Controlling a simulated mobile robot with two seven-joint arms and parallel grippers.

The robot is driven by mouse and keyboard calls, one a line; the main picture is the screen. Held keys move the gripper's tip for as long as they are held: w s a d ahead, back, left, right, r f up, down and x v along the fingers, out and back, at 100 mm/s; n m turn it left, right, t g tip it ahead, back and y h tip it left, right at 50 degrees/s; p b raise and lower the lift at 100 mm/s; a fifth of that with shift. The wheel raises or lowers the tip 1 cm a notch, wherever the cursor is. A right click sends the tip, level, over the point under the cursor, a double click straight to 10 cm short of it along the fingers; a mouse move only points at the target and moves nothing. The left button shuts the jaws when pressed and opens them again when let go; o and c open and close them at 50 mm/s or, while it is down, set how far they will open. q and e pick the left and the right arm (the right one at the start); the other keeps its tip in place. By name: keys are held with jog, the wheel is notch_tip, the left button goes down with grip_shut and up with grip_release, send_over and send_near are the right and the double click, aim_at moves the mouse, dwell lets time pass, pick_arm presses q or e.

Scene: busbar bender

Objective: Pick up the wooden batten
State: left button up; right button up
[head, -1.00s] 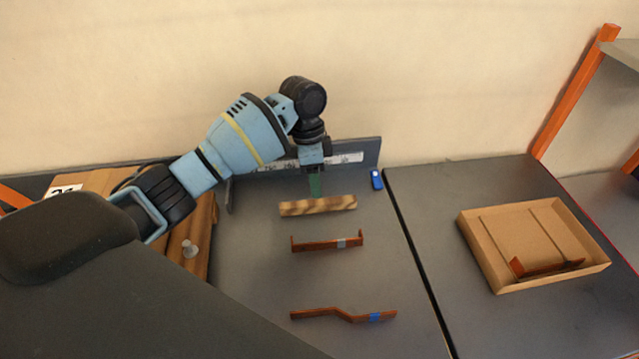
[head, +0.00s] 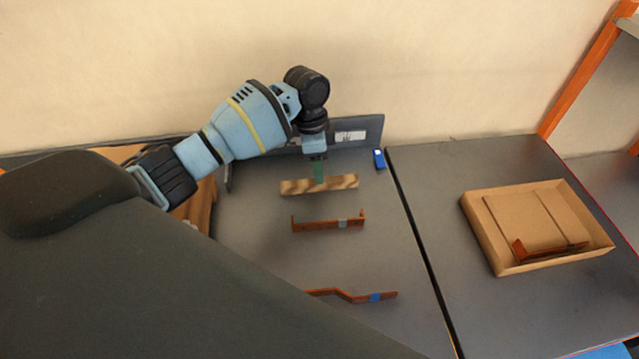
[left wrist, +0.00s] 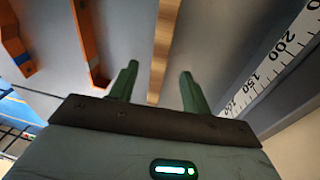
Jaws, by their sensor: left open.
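The wooden batten (head: 340,184) lies on the grey table, a light strip with darker bands. It also shows in the left wrist view (left wrist: 163,45), running lengthwise between my fingers. My left gripper (head: 319,180) is at the batten, its green fingers in front of the batten's middle in the head view. In the left wrist view my left gripper (left wrist: 157,82) is open, one finger on each side of the batten's line, with nothing held. Whether the fingers touch the batten cannot be told. My right gripper is not in view.
A U-shaped copper bar (head: 328,223) and a bent copper bar (head: 352,295) lie nearer on the table. A scale strip (left wrist: 275,65) runs beside the batten. A blue item (head: 379,159) lies right of it. A cardboard tray (head: 478,232) holding a copper bar stands on the right table.

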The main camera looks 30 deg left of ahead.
pick_arm(q)
jog(key=shift+s+d+f, duration=0.1)
jog(key=shift+d+f, duration=0.05)
jog(key=shift+f, duration=0.8)
jog(key=shift+s+d+f, duration=0.1)
jog(key=shift+f, duration=0.8)
grip_shut()
